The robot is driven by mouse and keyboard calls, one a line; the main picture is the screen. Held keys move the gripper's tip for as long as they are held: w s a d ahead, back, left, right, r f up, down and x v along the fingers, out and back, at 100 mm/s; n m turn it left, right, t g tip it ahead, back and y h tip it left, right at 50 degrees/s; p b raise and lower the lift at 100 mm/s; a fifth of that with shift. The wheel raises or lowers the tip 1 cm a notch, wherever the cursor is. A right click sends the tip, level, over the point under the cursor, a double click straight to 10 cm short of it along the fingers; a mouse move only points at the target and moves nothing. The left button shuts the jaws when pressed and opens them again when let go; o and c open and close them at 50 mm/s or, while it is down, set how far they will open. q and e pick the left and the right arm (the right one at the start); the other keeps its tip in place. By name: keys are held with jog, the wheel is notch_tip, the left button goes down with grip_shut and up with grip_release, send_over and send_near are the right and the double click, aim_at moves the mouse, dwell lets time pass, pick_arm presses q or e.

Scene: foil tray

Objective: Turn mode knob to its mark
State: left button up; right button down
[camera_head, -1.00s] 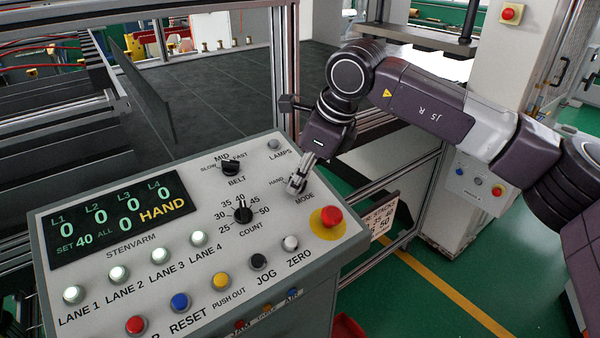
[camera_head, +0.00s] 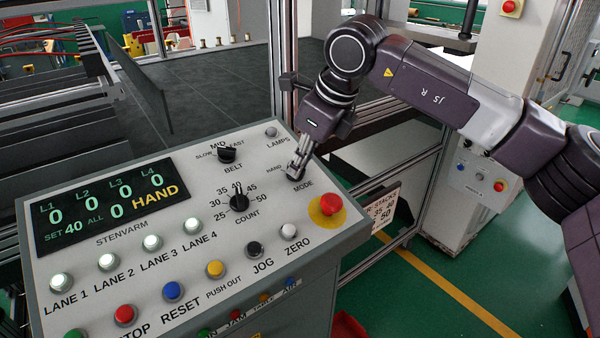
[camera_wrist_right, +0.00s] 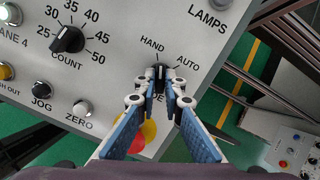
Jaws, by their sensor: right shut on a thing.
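The mode knob (camera_wrist_right: 159,76) is small and black, on the sloping grey panel, with the HAND and AUTO labels above it in the right wrist view. Its pointer faces up between the two labels, nearer HAND; its exact angle is partly hidden by the fingers. My right gripper (camera_wrist_right: 160,80) is shut on the knob, one fingertip on each side. In the head view my right gripper (camera_head: 295,170) covers the knob, just above the MODE label. The panel display (camera_head: 112,209) reads HAND. My left gripper is not in view.
The panel (camera_head: 200,255) also carries the count knob (camera_head: 239,201), the belt knob (camera_head: 227,154), a red mushroom button (camera_head: 330,204) close by, and several push buttons. A metal frame post (camera_head: 285,65) stands behind my right gripper.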

jog(key=m+b, duration=0.6)
jog(key=b, duration=0.1)
jog(key=shift+a+f+m+t+h, duration=0.1)
jog(key=shift+a+m+t+h, duration=0.05)
jog(key=shift+m+t+h, duration=0.2)
jog(key=m+b, duration=0.2)
jog(key=m, duration=0.1)
jog(key=shift+h+b, duration=0.25)
jog(key=shift+b, duration=0.15)
jog(key=shift+r+m+b, duration=0.3)
jog(key=shift+m+b, duration=0.25)
jog(key=shift+m, duration=0.6)
jog(key=c, duration=2)
grip_release()
jog(key=shift+f, duration=0.1)
jog(key=shift+c, duration=0.2)
jog(key=shift+s+r, duration=0.1)
jog(key=shift+r, duration=0.15)
jog(key=v, duration=1.1)
jog(key=shift+r, duration=0.2)
